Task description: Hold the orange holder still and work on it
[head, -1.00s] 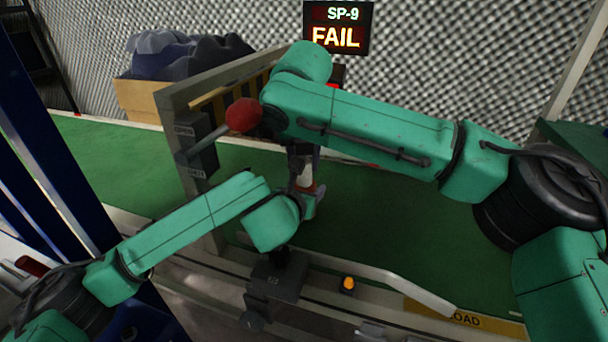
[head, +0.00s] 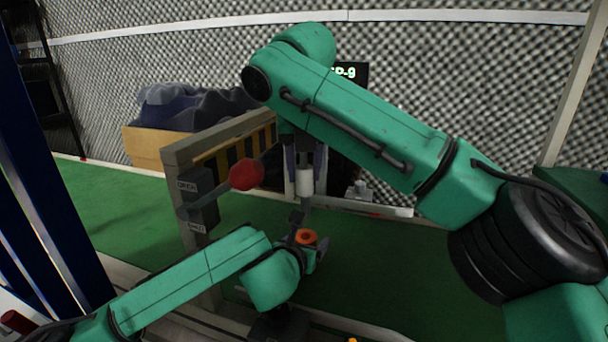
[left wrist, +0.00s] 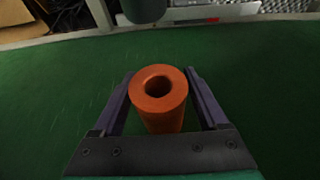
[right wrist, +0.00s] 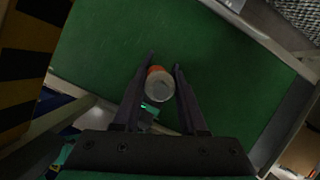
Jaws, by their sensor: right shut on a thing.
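The orange holder (head: 306,237) is a short upright tube with a round hole in its top, on the green surface. In the left wrist view the holder (left wrist: 160,112) stands between the fingers of my left gripper (left wrist: 160,75). These fingers look open around it, with narrow gaps at its sides. My right gripper (head: 305,160) points down above the holder, shut on a white cylinder (head: 305,184). In the right wrist view the cylinder (right wrist: 160,86) is between the fingertips, with part of the orange holder (right wrist: 156,69) showing behind it.
A grey frame with a red-knobbed lever (head: 246,175) and a striped panel stands left of the grippers. A box of dark cloth (head: 150,145) is behind it. A sign (head: 346,72) is partly hidden by my right arm. Green surface (head: 400,265) is clear to the right.

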